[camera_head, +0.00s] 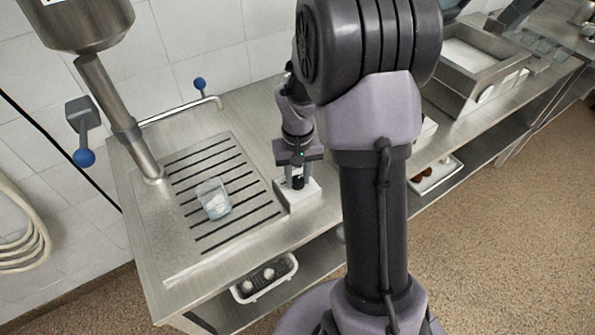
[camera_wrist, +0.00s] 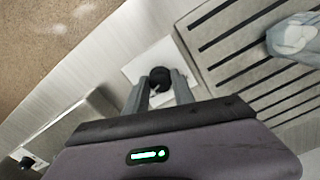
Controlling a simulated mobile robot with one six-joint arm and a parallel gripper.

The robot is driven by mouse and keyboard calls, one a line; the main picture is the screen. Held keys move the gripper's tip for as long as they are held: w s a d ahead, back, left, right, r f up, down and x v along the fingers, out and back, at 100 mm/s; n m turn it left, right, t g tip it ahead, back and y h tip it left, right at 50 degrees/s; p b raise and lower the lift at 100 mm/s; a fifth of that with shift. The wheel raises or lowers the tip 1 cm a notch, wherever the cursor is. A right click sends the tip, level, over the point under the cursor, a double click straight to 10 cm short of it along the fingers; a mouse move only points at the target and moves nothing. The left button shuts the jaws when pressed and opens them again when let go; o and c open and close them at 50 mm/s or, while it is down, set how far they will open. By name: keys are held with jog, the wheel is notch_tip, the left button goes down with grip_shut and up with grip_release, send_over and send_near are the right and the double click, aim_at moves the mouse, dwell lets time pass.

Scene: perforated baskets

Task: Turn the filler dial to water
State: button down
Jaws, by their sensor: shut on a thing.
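The filler dial, a black round knob (camera_head: 298,183), sits on top of a small white box (camera_head: 305,198) beside the slotted grate. In the wrist view the dial (camera_wrist: 160,74) lies between the two grey fingers of my gripper (camera_wrist: 160,84), on the white face of the box (camera_wrist: 138,66). My gripper (camera_head: 297,174) points down and is shut on the dial. Any markings around the dial are too small or hidden to read, so its setting cannot be told.
A clear container (camera_head: 213,200) stands on the slotted grate (camera_head: 190,160). A metal vessel with a slanted pipe (camera_head: 118,115) and a blue-knobbed lever (camera_head: 84,157) are at the left. A metal basin (camera_head: 470,60) is on the right counter.

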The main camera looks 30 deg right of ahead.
aim_at(298, 179)
jog(key=n+p, duration=0.2)
jog(key=n, duration=0.3)
jog(key=shift+d+n+p, duration=0.1)
jog(key=shift+n+p, duration=0.2)
jog(key=shift+n, duration=0.4)
jog(key=c, duration=1.1)
grip_release()
jog(key=shift+o, duration=0.2)
jog(key=shift+r, duration=0.1)
notch_tip(298, 179, up, 17)
jog(key=p, duration=0.5)
jog(key=shift+r+p, duration=0.15)
jog(key=shift+p, duration=0.15)
